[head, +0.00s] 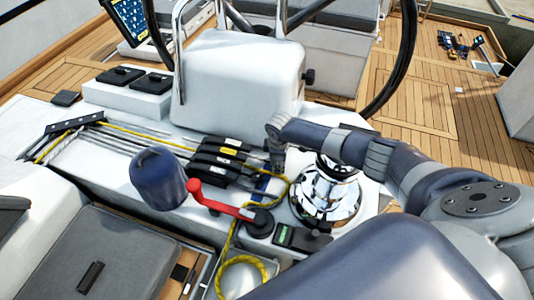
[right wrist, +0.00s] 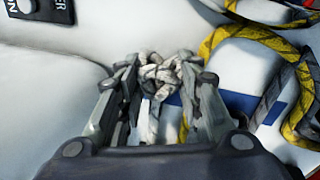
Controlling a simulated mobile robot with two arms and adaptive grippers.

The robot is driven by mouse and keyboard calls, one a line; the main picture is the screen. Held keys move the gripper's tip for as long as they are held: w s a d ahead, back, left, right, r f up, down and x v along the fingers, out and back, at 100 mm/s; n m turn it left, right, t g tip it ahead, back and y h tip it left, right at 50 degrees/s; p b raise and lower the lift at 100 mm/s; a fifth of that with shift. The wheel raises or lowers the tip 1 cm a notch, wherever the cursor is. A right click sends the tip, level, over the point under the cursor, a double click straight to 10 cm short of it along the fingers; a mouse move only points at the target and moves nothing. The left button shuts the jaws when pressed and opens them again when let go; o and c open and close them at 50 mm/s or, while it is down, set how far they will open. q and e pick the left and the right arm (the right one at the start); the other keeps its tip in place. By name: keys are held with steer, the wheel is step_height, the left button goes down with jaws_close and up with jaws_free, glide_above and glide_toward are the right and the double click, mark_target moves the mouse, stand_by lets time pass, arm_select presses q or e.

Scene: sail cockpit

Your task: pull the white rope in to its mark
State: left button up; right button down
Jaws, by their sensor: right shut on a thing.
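My right gripper (head: 278,165) points down beside the row of black rope clutches, left of the chrome winch. In the right wrist view my right gripper (right wrist: 160,95) is shut on the white rope (right wrist: 158,70), which looks knotted or bunched between the fingers. A short white tail hangs down between them. A blue strip (right wrist: 243,105) lies on the white deck just behind and right of the fingers; it also shows in the head view (head: 266,184). I cannot tell whether it is the rope's mark. The gripper hides much of the rope in the head view. My left gripper is not in view.
A yellow rope (head: 225,245) runs past the clutches (head: 218,158) and hangs forward. A red handle (head: 220,203) lies left of the chrome winch (head: 325,190). A dark blue rounded cover (head: 158,178) stands further left. The white pedestal (head: 240,85) rises behind.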

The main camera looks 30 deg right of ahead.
steer(key=shift+s+d, duration=0.45)
steer(key=shift+s, duration=0.05)
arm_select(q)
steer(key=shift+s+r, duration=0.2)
arm_select(e)
steer(key=shift+f, duration=0.15)
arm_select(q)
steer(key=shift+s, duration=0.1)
arm_select(e)
steer(key=c, duration=1.4)
jaws_free()
steer(key=shift+s, duration=0.1)
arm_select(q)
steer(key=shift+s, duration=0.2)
arm_select(e)
steer(key=shift+w+a+r, duration=0.1)
steer(key=shift+w+r, duration=0.1)
steer(key=shift+r, duration=0.2)
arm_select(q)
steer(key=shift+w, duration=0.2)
arm_select(e)
step_height(320, 180, up, 11)
steer(key=s+a, duration=0.1)
steer(key=s, duration=0.1)
steer(key=shift+a, duration=0.1)
